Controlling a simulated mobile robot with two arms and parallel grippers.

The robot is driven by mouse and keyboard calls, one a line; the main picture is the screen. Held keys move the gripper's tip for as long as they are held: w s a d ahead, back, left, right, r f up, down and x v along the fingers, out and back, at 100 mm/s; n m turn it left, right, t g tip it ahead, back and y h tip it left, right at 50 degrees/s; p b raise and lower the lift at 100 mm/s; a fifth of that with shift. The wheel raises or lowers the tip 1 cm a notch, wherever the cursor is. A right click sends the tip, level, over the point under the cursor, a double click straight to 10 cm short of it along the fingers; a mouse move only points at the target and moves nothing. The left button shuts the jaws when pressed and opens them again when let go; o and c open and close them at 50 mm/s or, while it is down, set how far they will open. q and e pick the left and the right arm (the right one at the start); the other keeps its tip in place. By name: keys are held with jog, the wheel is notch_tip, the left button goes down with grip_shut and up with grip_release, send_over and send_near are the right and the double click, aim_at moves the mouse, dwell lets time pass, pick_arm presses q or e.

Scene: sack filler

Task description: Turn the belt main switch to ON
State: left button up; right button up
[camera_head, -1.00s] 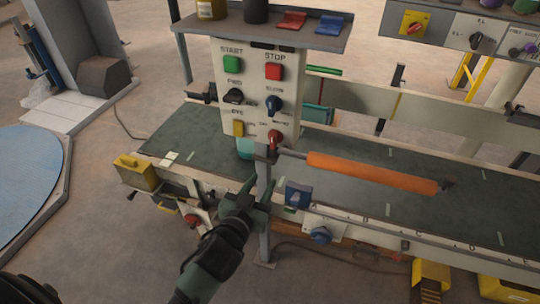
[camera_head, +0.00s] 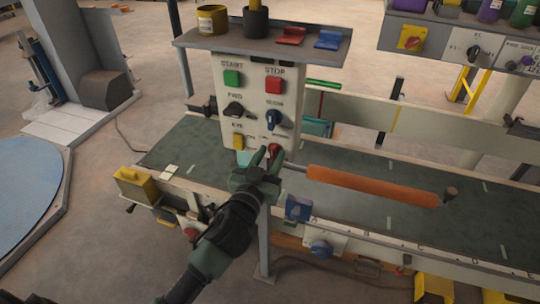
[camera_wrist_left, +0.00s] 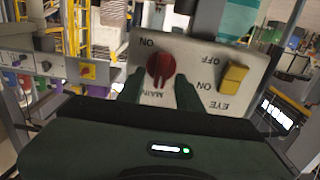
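The main switch is a red rotary knob (camera_head: 274,150) at the lower right of the white control panel (camera_head: 254,104). In the left wrist view the red knob (camera_wrist_left: 160,70) shows upside down, with MAIN and ON lettering around it; its grip bar stands roughly upright in that picture. My left gripper (camera_head: 267,154) is at the panel's lower edge, fingers pointing at the knob. In the left wrist view its two fingers (camera_wrist_left: 158,90) are spread, one on each side of the knob. Whether they touch it I cannot tell. My right gripper is not in view.
A yellow eye switch (camera_wrist_left: 233,78) sits beside the knob. An orange roller bar (camera_head: 372,186) juts out right of the panel over the green belt (camera_head: 350,210). A shelf (camera_head: 262,40) with pots and coloured pieces overhangs the panel.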

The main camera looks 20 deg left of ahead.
pick_arm(q)
jog(key=shift+c, duration=0.2)
grip_shut()
jog(key=shift+m, duration=0.4)
jog(key=shift+d+r+m+p, duration=0.1)
jog(key=shift+m+p, duration=0.55)
jog(key=shift+m, duration=0.25)
jog(key=m, duration=0.1)
jog(key=m+p, duration=0.1)
jog(key=m, duration=0.1)
jog(key=shift+d+m, duration=0.2)
jog(key=shift+m, duration=0.1)
jog(key=m, duration=0.2)
jog(key=m+p, duration=0.1)
jog(key=m, duration=0.1)
jog(key=m+p, duration=0.1)
jog(key=m, duration=0.1)
jog(key=shift+d+f, duration=0.2)
jog(key=shift+f, duration=0.1)
jog(key=m, duration=0.4)
jog(key=m+p, duration=0.1)
jog(key=shift+f+m, duration=0.35)
jog(key=shift+m, duration=0.05)
